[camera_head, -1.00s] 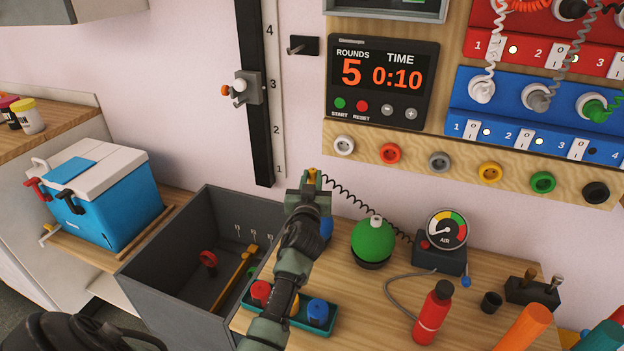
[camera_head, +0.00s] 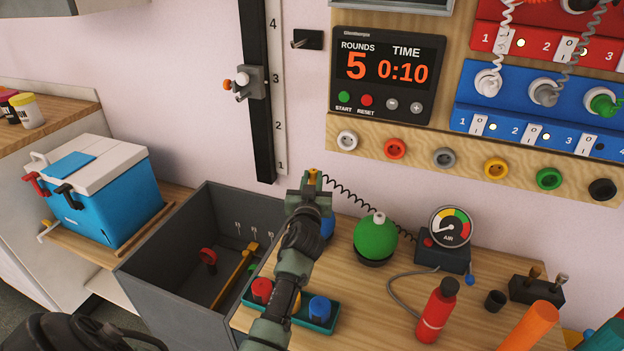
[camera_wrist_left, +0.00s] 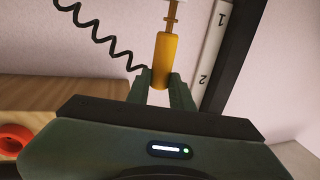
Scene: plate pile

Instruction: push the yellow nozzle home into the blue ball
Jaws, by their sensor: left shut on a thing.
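My left gripper (camera_head: 313,186) is shut on the yellow nozzle (camera_head: 312,174), above the workbench. A black coiled cord runs from near the nozzle towards the air gauge. The blue ball (camera_head: 328,229) shows only as a sliver just right of my left wrist; the arm hides the rest, including its opening. The nozzle is apart from the ball. My right gripper is not in view.
A green ball (camera_head: 376,241) stands right of the blue one, with the air gauge box (camera_head: 446,257) beyond it. A teal tray (camera_head: 325,327) with small pots and a red bottle (camera_head: 437,310) stand nearer. A deep grey bin (camera_head: 150,281) is at the left.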

